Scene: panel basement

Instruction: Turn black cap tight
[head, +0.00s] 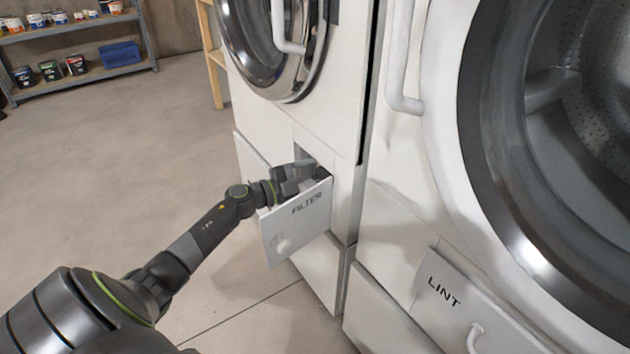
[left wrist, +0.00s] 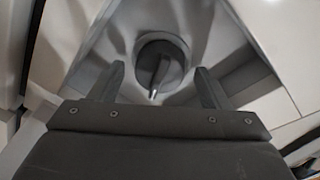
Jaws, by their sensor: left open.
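The black cap (left wrist: 162,64) is a round dark knob with a raised grip bar, set in the back of a recess in the left wrist view. The bar's lighter end points down. My left gripper (left wrist: 160,85) is open, with one finger to each side of the cap's lower part; I cannot tell whether they touch it. In the head view my left gripper (head: 297,174) reaches into the opening behind the FILTER flap (head: 298,225), and the cap is hidden there. My right gripper is not in view.
The FILTER flap hangs open on the left machine (head: 345,90). A closed LINT flap (head: 455,300) is on the right machine, under a large round door opening. Shelves (head: 85,75) with cans and a blue box (head: 119,55) stand far left. The floor at left is clear.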

